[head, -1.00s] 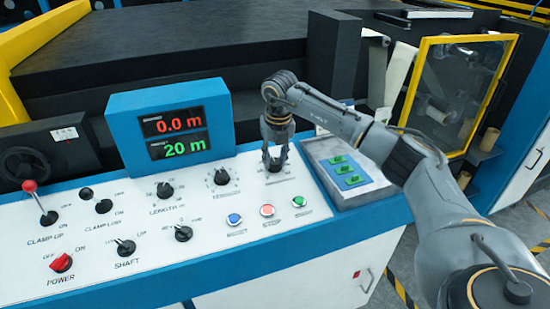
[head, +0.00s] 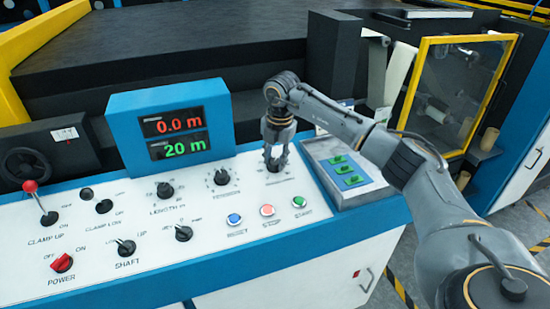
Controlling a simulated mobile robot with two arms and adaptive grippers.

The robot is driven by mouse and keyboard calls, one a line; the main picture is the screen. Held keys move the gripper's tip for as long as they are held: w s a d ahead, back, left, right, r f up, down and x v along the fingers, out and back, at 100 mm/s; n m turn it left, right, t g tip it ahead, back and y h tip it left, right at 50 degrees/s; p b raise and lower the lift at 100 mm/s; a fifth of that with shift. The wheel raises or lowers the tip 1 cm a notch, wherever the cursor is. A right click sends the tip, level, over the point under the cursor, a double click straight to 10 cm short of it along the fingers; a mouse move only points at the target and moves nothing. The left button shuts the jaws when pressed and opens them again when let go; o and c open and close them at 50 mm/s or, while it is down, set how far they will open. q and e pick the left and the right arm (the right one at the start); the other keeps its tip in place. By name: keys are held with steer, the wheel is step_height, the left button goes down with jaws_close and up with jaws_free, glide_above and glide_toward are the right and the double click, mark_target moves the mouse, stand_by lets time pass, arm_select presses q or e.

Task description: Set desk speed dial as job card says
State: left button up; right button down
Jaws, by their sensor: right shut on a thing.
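The control desk (head: 140,270) has a white sloped panel with several labelled knobs. My right gripper (head: 274,164) points down at the panel's upper right, shut on a dark knob (head: 274,167) that its fingers mostly hide. The label below this knob is too small to read, so I cannot confirm it is the speed dial. The tension knob (head: 221,177) and the length knob (head: 165,190) stand to its left. The display (head: 171,133) reads 0.0 m in red and 20 m in green. I cannot make out a job card. My left gripper is out of view.
Blue, red and green buttons (head: 267,211) sit just below the gripper. A red power switch (head: 62,263) and a red-tipped clamp lever (head: 39,203) are at the left. A yellow-framed guard (head: 456,90) stands at the right.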

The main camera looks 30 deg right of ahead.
steer(key=shift+m, duration=0.4)
steer(key=c, duration=1)
jaws_free()
steer(key=shift+r, duration=0.2)
steer(key=r, duration=0.3)
steer(key=s+r, duration=0.1)
steer(key=r, duration=0.3)
steer(key=s+r, duration=0.1)
steer(key=r, duration=0.3)
steer(key=shift+r, duration=0.25)
steer(key=shift+f, duration=0.1)
